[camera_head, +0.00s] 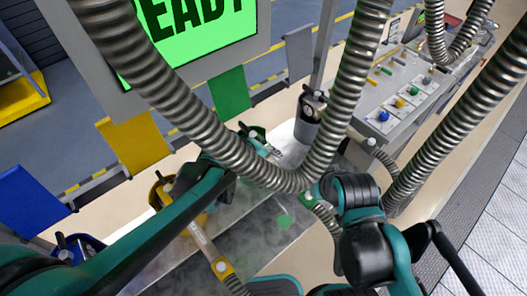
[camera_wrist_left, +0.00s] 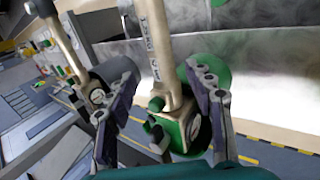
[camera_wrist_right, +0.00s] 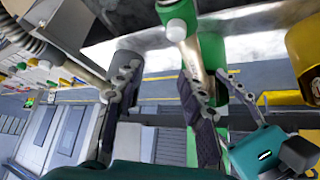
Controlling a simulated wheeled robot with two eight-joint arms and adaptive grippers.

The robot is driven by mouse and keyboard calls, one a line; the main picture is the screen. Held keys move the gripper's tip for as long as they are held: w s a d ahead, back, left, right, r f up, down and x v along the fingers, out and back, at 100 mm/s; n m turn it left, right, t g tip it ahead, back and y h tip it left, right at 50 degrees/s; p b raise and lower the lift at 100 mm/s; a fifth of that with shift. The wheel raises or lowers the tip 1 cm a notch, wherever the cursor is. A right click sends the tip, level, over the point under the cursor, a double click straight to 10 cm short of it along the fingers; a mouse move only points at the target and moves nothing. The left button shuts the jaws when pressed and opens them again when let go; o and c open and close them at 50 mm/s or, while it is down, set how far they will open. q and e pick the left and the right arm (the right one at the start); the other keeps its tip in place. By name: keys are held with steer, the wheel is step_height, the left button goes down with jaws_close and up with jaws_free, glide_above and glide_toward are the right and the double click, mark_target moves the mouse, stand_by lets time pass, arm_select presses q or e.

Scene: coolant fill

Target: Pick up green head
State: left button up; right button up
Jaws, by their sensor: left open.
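The green head (camera_wrist_left: 187,130), a green valve body with a pale metal spout, shows in the left wrist view between the spread fingers of my left gripper (camera_wrist_left: 160,88). The left gripper is open around it; the right finger is close to the green body, and I cannot tell whether they touch. In the head view, the left gripper's reach ends near the green holder, where the arm partly hides the head. In the right wrist view, a green-tipped spout (camera_wrist_right: 178,28) stands beyond my right gripper (camera_wrist_right: 160,85), whose fingers are apart with nothing visible between them.
A grey head (camera_head: 311,103) is to the right; yellow (camera_head: 160,190) and blue (camera_head: 75,246) heads are to the left. Ribbed metal hoses (camera_head: 215,140) hang across the head view. A button console (camera_head: 400,90) stands at right. The green screen (camera_head: 190,35) reads READY.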

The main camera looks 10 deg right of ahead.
mark_target(274, 167)
arm_select(q)
steer(key=shift+d+f, duration=0.25)
steer(key=shift+f, duration=0.25)
arm_select(e)
steer(key=shift+s+f, duration=0.2)
steer(key=shift+s, duration=0.05)
arm_select(q)
steer(key=b+x, duration=0.1)
steer(key=x, duration=0.4)
steer(key=shift+w+a+b, duration=0.1)
steer(key=shift+a+b, duration=0.1)
steer(key=shift+b, duration=0.1)
arm_select(e)
steer(key=shift+w+f, duration=0.1)
steer(key=shift+f, duration=0.6)
arm_select(q)
jaws_close()
